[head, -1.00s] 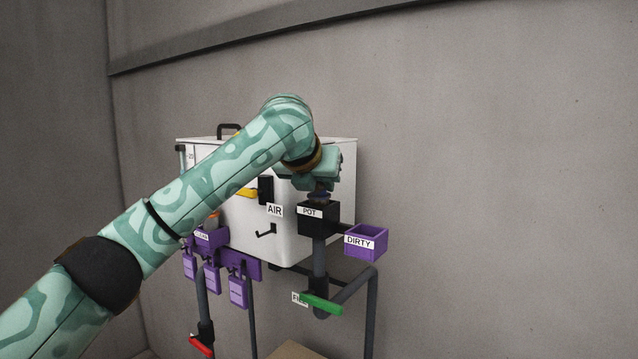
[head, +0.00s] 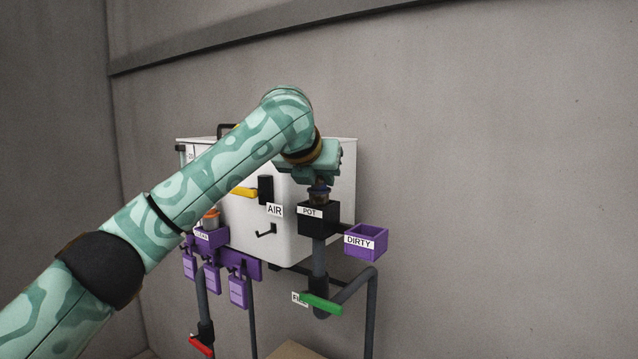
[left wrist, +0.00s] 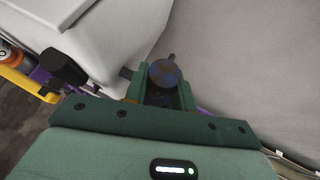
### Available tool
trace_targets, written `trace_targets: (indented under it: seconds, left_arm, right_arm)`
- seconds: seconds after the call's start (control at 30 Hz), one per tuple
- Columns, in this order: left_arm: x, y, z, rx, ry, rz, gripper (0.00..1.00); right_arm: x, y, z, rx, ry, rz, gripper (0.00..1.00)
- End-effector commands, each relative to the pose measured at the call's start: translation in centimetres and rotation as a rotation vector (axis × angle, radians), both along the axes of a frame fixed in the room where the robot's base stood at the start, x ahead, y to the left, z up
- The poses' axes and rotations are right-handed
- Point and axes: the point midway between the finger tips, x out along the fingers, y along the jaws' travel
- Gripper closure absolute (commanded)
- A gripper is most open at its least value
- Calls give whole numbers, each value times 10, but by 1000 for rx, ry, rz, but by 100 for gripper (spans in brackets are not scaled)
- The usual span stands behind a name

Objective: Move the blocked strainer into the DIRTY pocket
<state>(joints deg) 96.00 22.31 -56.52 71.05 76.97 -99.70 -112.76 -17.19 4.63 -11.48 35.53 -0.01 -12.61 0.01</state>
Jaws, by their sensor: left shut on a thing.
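My left gripper (head: 319,182) is shut on the blocked strainer (head: 319,195) above the black POT box (head: 318,222). The strainer has a dark blue top and a brownish body. Its lower end is at the mouth of the POT box; I cannot tell if it is clear of the rim. In the left wrist view the strainer's round, stained blue top (left wrist: 165,74) sits between the fingers. The purple DIRTY pocket (head: 373,246) is to the right of the POT box and a little lower, and looks empty. My right gripper is not in view.
A white cabinet (head: 290,235) stands behind, with a yellow handle (head: 244,192) and an AIR label. A purple CLEAN pocket (head: 212,239) holds an orange-and-grey item. Purple tags hang below it. A green lever (head: 322,303) and red lever (head: 201,346) are on pipes beneath.

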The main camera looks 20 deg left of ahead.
Motion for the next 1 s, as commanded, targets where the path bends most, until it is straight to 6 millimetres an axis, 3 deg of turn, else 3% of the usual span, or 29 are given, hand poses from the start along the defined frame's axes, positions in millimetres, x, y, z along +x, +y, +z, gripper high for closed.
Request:
trace_targets:
  seconds: [0.6,0.77,1.0]
  left_arm:
    - [0,0,90,-1,-2,1,100]
    - [0,0,102,0,0,0,100]
    - [0,0,104,1,0,-1,100]
  right_arm:
    - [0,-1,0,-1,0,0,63]
    - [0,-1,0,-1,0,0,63]
    - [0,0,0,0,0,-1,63]
